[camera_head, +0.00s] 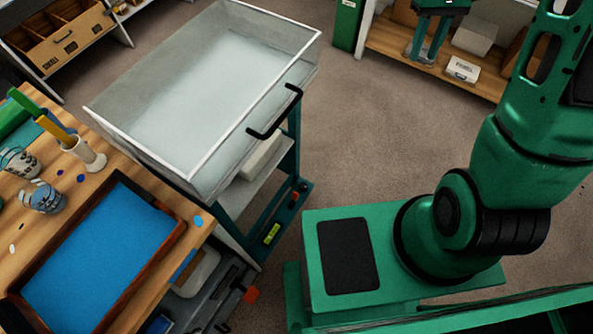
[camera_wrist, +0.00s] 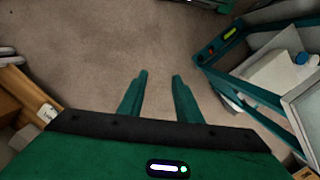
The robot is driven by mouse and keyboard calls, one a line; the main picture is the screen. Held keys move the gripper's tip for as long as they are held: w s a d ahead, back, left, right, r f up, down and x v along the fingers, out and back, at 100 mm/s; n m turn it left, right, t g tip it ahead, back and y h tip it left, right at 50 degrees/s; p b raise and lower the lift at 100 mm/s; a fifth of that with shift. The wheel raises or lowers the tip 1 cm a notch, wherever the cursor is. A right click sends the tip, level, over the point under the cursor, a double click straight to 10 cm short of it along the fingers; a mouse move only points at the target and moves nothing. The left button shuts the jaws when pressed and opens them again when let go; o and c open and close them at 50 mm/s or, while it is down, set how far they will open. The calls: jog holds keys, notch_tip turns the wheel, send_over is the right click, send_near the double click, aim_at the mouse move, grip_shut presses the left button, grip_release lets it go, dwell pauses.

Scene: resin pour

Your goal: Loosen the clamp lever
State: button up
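I cannot pick out a clamp lever for certain in either view. My gripper (camera_head: 429,52) hangs at the top right in the head view, in front of the back shelf. In the wrist view my gripper (camera_wrist: 160,78) has its two green fingers apart, with only bare carpet between them. It holds nothing.
A teal cart (camera_wrist: 215,50) with a clear-walled tray (camera_head: 315,50) stands beside the workbench (camera_head: 105,165). On the bench is a wood-framed blue mould (camera_head: 178,235) with cups nearby. A shelf (camera_head: 385,45) with a white box (camera_head: 462,69) stands behind. Carpet between is clear.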

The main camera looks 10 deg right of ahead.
jog(key=w+a+f+n+g, duration=0.1)
jog(key=w+a+f+n, duration=0.15)
jog(key=w+f, duration=0.4)
jog(key=w+a+f+n, duration=0.1)
jog(key=w+a+f, duration=0.25)
jog(key=f, duration=0.55)
jog(key=w+a+f+n+y, duration=0.1)
jog(key=w+a+f, duration=0.15)
jog(key=f, duration=0.55)
jog(key=w+a+f+n, duration=0.1)
jog(key=a+f+n, duration=0.15)
jog(key=f, duration=0.45)
jog(key=n+g+y, duration=0.2)
jog(key=n+y, duration=0.1)
send_near(296, 193)
jog(key=x, duration=0.5)
jog(key=shift+a+f, duration=0.15)
jog(key=shift+f, duration=0.05)
jog(key=x, duration=0.3)
jog(key=shift+f, duration=0.25)
jog(key=shift+s+a+f, duration=0.2)
jog(key=shift+s+f, duration=0.05)
jog(key=shift+f, duration=0.4)
